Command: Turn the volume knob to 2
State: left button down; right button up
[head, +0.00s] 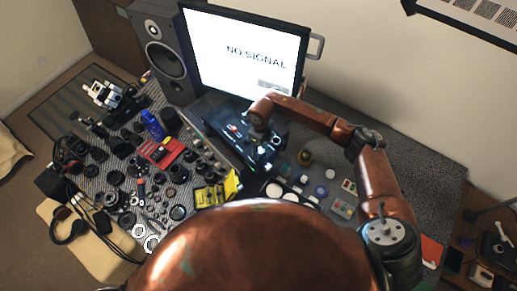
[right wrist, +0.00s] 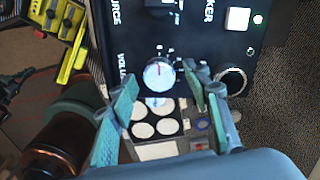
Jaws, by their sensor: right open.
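The volume knob (right wrist: 159,74) is a small round silver knob with a reddish pointer line, which points roughly up in the right wrist view. It sits on a black panel (right wrist: 205,50) beside a partly hidden "VOLUME" label; I cannot read any scale numbers. My right gripper (right wrist: 165,90) is open, its greenish fingers to either side of and below the knob in that view. I see no clear contact. In the head view my right gripper (head: 260,138) is over the dark device (head: 225,140) in front of the monitor, and the knob is too small to tell. My left gripper is out of view.
The panel also has a white square button (right wrist: 238,18), a green light and a round socket (right wrist: 232,80). In the head view, a monitor (head: 245,50) and a speaker (head: 163,45) stand behind. Lens parts and tools crowd the table at left; a yellow tray (head: 232,186) is nearby.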

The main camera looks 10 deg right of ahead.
jog(key=shift+c, duration=0.6)
jog(key=c, duration=1)
jog(key=shift+a, duration=0.3)
jog(key=shift+d, duration=0.2)
jog(key=m+b, duration=0.2)
jog(key=m, duration=0.2)
jog(key=shift+f+m, duration=0.15)
jog(key=shift+m, duration=0.15)
jog(key=m+b, duration=0.1)
jog(key=m, duration=0.2)
jog(key=shift+s+m+b, duration=0.1)
jog(key=shift+m+b, duration=0.2)
jog(key=shift+b, duration=0.05)
jog(key=shift+m+b, duration=0.4)
jog(key=shift+m, duration=1.3)
